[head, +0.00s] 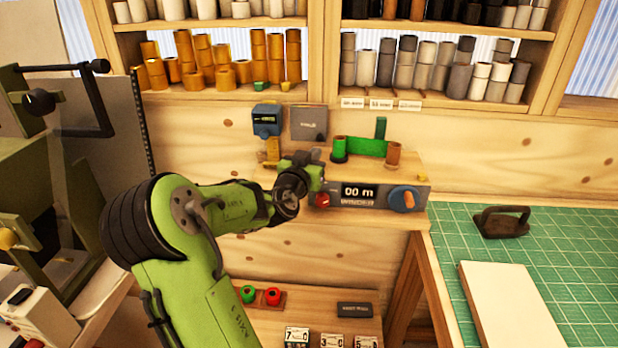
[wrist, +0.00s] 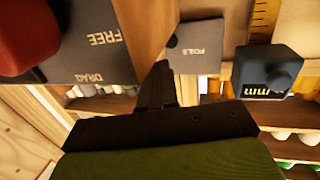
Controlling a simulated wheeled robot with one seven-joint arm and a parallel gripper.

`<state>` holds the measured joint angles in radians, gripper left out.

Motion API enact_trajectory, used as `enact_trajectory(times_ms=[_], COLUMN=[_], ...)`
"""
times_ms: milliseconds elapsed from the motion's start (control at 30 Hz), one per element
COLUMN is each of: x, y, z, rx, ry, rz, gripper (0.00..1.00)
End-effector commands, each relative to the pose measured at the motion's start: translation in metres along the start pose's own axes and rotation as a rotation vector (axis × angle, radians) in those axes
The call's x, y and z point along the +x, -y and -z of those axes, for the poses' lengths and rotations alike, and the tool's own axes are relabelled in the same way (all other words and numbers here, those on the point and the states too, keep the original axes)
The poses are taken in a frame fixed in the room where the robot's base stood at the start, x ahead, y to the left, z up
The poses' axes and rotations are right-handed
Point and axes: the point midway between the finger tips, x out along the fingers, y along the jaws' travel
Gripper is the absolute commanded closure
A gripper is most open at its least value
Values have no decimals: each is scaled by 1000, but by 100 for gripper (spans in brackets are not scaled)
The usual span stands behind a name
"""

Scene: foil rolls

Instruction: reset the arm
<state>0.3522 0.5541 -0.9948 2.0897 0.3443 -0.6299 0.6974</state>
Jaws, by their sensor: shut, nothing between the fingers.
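My green arm reaches from the bottom of the head view up to the wooden bench. My gripper (head: 312,172) is at the left end of the winder panel (head: 370,195), close to its red knob (head: 320,200). In the wrist view my dark gripper fingers (wrist: 162,72) are together with nothing between them. The wrist view is upside down; the panel marked FREE and DRAG (wrist: 95,45) and a grey plate marked FOILS (wrist: 195,48) show near the fingers. Whether the gripper touches the panel I cannot tell.
A blue gauge box (head: 267,120) is on the back wall. Shelves of rolls (head: 435,65) stand above. A green machine (head: 40,150) stands at left.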

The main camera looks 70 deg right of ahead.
Motion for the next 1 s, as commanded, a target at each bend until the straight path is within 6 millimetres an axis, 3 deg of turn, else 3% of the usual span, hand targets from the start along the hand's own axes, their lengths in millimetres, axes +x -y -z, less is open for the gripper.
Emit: enact_trajectory(times_ms=[300, 400, 1000], x=[-57, -68, -72], y=[-9, -12, -13], z=[-1, 0, 0], rx=[1, 1, -1], ry=[2, 1, 0], rz=[5, 3, 0], gripper=[100, 100, 100])
